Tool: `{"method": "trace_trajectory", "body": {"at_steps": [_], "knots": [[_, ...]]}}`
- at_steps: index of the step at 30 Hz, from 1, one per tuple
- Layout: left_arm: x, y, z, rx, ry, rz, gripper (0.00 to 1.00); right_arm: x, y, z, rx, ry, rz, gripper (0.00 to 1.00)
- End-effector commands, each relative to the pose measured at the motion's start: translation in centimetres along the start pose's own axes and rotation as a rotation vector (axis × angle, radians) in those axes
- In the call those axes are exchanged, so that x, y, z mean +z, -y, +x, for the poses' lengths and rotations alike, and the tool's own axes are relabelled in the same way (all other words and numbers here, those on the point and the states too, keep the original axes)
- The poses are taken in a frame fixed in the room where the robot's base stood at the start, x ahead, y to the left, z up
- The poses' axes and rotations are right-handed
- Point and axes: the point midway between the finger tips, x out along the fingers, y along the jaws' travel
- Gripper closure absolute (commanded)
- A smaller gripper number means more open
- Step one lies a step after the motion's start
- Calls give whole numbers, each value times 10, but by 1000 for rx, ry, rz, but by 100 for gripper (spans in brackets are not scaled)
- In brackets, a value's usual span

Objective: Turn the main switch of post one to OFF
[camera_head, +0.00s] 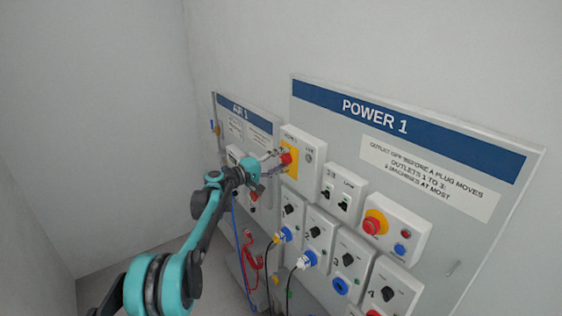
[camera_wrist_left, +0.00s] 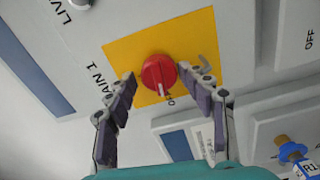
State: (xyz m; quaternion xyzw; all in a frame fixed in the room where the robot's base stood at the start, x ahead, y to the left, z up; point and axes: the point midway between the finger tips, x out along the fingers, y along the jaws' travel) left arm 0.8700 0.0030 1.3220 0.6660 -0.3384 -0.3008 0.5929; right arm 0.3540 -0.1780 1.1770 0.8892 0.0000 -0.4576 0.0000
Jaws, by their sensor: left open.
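The main switch of post one is a red rotary knob (camera_wrist_left: 157,74) on a yellow plate (camera_wrist_left: 125,52) marked MAIN 1 in the left wrist view. The knob's white mark points down in the picture, towards small lettering that seems to read OFF. In the head view the knob (camera_head: 286,158) sits at the upper left of the POWER 1 board. My left gripper (camera_wrist_left: 160,75) is open, its two fingertips on either side of the knob; I cannot tell whether they touch it. It also shows in the head view (camera_head: 277,162). My right gripper is out of view.
Blue plugs (camera_head: 307,260) and cables hang below. The AIR 1 board (camera_head: 262,113) with a red hose (camera_head: 250,257) stands left.

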Motion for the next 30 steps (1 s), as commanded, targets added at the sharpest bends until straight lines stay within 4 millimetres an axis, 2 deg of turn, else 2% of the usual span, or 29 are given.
{"method": "trace_trajectory", "body": {"at_steps": [5, 12, 18, 30], "knots": [[0, 0, -14, -1, 2, 0, 44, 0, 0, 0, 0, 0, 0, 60], [-1, 0, -53, -1, -1, 0, 44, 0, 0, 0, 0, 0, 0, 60], [-1, 0, -75, 0, -1, -1, 44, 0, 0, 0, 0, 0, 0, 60], [-1, 0, -80, 0, 0, 0, 44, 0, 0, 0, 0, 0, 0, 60]]}}
